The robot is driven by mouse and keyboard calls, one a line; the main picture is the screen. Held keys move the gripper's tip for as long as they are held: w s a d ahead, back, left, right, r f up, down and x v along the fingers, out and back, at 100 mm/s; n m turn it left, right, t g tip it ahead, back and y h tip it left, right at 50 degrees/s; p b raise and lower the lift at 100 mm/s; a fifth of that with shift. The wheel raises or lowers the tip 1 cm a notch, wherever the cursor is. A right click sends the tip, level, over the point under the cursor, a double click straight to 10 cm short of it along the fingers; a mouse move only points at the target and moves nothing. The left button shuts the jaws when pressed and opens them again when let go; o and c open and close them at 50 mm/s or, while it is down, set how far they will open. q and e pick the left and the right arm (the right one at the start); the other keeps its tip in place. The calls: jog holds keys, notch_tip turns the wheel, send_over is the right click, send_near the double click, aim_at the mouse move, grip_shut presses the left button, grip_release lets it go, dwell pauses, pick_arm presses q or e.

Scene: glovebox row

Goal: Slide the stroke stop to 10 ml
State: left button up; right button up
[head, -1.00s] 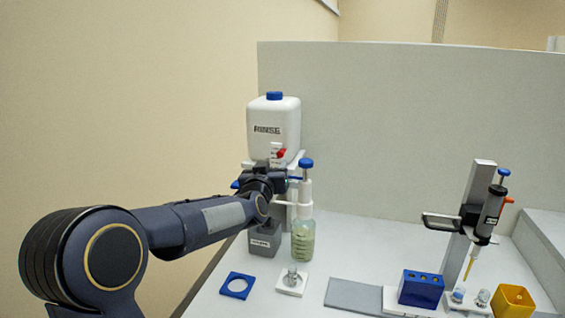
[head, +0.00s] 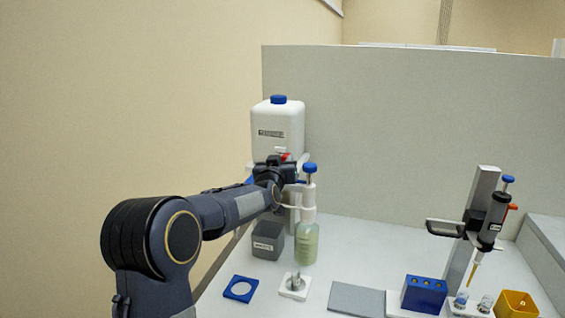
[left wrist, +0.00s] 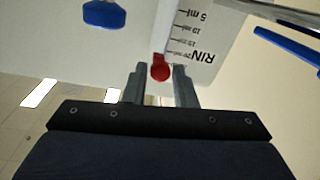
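The red stroke stop (left wrist: 160,68) shows in the left wrist view on a white scale plate (left wrist: 190,25) marked from 5 to 20 ml. It is by the 20 ml end of the scale. My left gripper (left wrist: 159,72) is open, with a finger on each side of the stop and a visible gap at each side. In the head view the left gripper (head: 280,168) is in front of the white rinse bottle (head: 277,125), just below the red stop (head: 284,156), and covers part of the dispenser. My right gripper is not in view.
A blue-topped dispenser bottle (head: 307,240) stands close right of my gripper. A grey bin (head: 267,243) is below it. A blue ring holder (head: 240,289) and a grey mat (head: 357,299) lie in front. A pipette stand (head: 484,200) is at right.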

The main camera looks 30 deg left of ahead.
pick_arm(q)
grip_shut()
jog(key=shift+f, duration=0.1)
notch_tip(320, 180, down, 5)
jog(key=b, duration=0.4)
jog(key=shift+o, duration=2.1)
grip_release()
jog(key=shift+r, duration=0.2)
jog(key=shift+s, duration=0.1)
jog(key=b+v, duration=0.1)
jog(key=v, duration=0.6)
jog(key=shift+s, duration=0.3)
